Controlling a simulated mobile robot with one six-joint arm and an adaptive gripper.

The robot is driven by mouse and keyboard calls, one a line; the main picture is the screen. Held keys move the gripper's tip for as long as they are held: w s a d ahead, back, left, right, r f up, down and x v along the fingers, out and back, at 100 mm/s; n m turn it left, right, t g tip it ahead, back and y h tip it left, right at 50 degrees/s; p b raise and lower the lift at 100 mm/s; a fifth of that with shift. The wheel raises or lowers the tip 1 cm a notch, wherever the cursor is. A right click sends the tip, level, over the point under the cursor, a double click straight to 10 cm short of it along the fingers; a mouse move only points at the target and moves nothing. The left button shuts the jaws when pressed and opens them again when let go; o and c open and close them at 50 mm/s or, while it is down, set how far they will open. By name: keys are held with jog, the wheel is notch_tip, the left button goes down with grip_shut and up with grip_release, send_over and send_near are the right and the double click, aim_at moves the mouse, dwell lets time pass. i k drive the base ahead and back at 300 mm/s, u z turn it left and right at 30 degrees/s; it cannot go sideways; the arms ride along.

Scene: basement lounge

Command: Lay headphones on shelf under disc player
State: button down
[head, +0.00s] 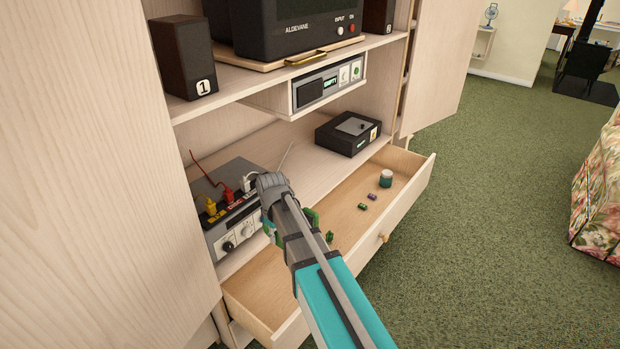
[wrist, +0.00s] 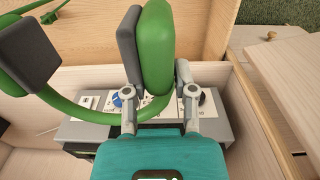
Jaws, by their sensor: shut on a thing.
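Green headphones with dark grey ear pads are held in my gripper (wrist: 157,80). In the wrist view the gripper is shut on one green ear cup (wrist: 155,45); the other grey pad (wrist: 28,52) hangs to the left, joined by the curved band. In the head view only bits of the headphones (head: 268,228) show beside my gripper (head: 272,188), near the grey box's front. A slim unit with an "EMPTY" display (head: 328,84), apparently the disc player, sits under the upper shelf. The lower shelf (head: 300,152) beneath it has bare board in the middle.
A grey box with knobs and coloured plugs (head: 232,228) stands on the shelf's left; a black box (head: 347,133) stands on its right. The drawer (head: 408,203) below is open, holding a jar (head: 386,178) and several small items. Speakers (head: 185,55) stand above.

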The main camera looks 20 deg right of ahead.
aim_at(305, 173)
jog(key=k, duration=0.65)
jog(key=z, duration=0.1)
jog(key=i, duration=0.35)
jog(key=z, duration=0.7)
jog(key=i, duration=1.5)
jog(key=u, duration=0.8)
